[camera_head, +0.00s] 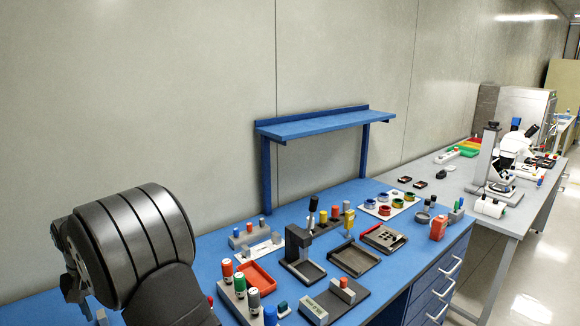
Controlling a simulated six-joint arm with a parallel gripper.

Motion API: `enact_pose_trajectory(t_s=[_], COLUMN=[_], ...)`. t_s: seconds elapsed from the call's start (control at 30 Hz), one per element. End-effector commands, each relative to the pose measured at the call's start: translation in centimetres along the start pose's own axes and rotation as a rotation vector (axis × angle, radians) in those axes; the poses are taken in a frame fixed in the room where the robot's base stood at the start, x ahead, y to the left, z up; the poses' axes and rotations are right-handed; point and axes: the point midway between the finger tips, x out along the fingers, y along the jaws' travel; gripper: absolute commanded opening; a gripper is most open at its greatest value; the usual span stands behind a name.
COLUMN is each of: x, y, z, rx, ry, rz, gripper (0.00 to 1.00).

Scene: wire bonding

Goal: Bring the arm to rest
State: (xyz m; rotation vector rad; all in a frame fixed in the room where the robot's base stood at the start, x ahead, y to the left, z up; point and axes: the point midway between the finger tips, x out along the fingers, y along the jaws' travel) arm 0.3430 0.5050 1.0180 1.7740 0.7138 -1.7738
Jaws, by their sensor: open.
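My arm fills the lower left of the head view, with a large dark ribbed cylinder closest to the camera. My gripper (74,287) shows at the left side of that cylinder, small and partly hidden by it. It is open, and I see nothing held in it. It is left of the items on the blue bench (215,247) and apart from them.
A blue shelf (320,124) stands at the bench's back. A bottle rack (240,302), an orange tray (257,278), a small press stand (298,250) and black trays (354,259) crowd the bench. A grey bench with a microscope (515,145) lies farther right.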

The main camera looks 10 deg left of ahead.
Motion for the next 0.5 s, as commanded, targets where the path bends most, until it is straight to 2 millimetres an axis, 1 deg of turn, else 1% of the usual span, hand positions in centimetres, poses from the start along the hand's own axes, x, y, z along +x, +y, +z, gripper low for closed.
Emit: enact_pose_trajectory(t_s=[0.03,0.2,0.5], x=[-0.2,-0.4,-0.7], y=[-0.8,-2.8,-5.9], z=[0.9,3.6,8.8], rx=[-0.002,0.004,0.014], ry=[0.001,0.0,0.0], rz=[0.0,0.0,0.0], gripper=[0.42,0.42,0.42])
